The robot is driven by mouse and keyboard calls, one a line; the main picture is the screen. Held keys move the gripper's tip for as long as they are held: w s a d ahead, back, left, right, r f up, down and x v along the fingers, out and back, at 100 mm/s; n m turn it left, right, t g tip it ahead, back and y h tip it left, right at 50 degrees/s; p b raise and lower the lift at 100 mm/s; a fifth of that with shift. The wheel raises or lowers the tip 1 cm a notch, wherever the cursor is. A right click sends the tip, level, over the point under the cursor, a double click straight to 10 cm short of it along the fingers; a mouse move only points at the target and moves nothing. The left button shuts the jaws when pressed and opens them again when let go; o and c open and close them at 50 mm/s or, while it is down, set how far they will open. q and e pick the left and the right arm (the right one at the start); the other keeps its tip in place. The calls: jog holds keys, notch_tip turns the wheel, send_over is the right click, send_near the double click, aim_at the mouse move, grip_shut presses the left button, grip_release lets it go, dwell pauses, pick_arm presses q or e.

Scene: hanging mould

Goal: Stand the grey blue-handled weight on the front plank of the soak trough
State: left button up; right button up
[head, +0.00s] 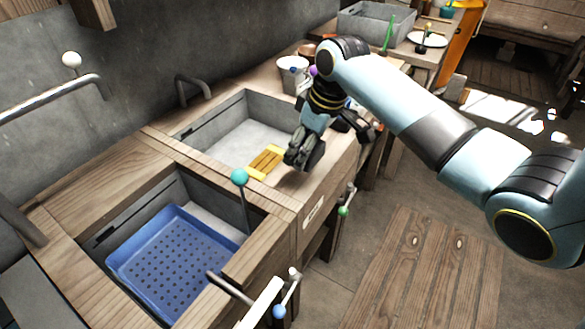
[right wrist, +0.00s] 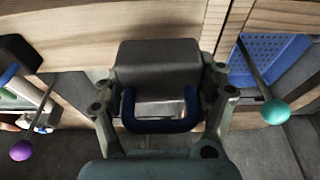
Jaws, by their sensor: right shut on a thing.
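The grey weight (right wrist: 158,62) with its blue handle (right wrist: 160,124) is between the fingers of my right gripper (right wrist: 160,108), which is shut on it. In the head view my right gripper (head: 305,143) points down at the front edge of the far basin (head: 250,108), with the weight's dark body (head: 313,157) low beside the fingers. The wooden front plank (head: 330,163) lies just under or beside it. I cannot tell whether the weight touches the plank. My left gripper is not in view.
A nearer basin holds a blue perforated tray (head: 175,262). A teal-knobbed lever (head: 240,178) stands between the basins. A yellow slatted piece (head: 265,162) lies at the far basin's near corner. A white bucket (head: 293,75) stands behind my gripper.

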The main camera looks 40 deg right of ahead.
aim_at(287, 183)
jog(key=a, duration=0.1)
jog(key=a+f, duration=0.1)
jog(key=a, duration=0.1)
jog(key=shift+w+f, duration=0.3)
jog(key=shift+f, duration=0.1)
jog(key=shift+a+f, duration=0.35)
jog(key=shift+f, duration=0.05)
notch_tip(287, 183, down, 3)
jog(key=shift+f, duration=0.35)
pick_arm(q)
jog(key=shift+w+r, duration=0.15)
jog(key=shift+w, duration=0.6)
pick_arm(e)
jog(key=o, duration=1.7)
jog(key=shift+f, duration=0.1)
